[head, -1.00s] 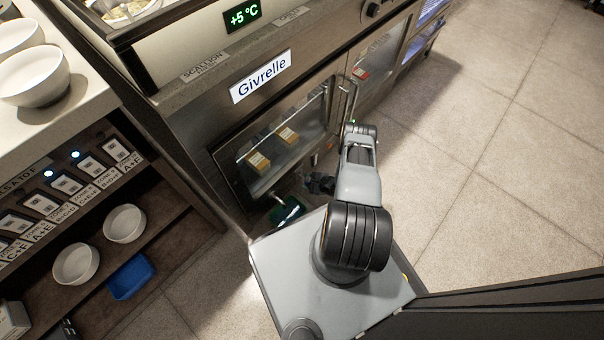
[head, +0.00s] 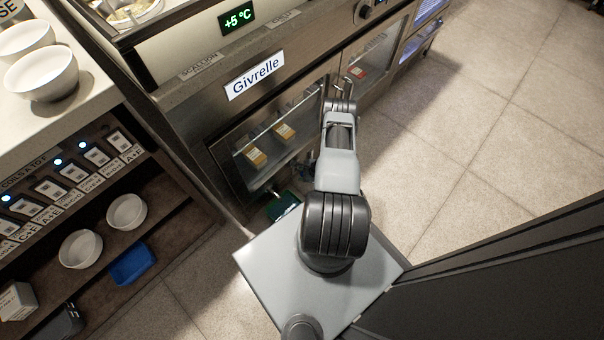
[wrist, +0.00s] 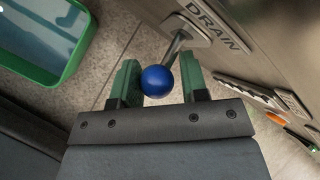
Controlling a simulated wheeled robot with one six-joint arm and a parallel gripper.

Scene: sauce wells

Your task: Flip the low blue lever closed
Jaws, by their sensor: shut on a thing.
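The low blue lever (wrist: 157,81) shows in the wrist view as a round blue knob on a metal stem. The stem runs up and right to a plate marked DRAIN (wrist: 215,28) on the steel cabinet front. My gripper (wrist: 160,84) has its green fingers on both sides of the knob and is shut on it. In the head view my gripper (head: 303,172) is a dark shape low by the cabinet, partly hidden by my arm. The lever cannot be made out there.
A green-rimmed tray (wrist: 50,78) lies on the floor left of my gripper; it also shows in the head view (head: 281,207). The Givrelle fridge cabinet (head: 200,125) stands ahead. Shelves with bowls (head: 81,249) are on the left. The tiled floor on the right is clear.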

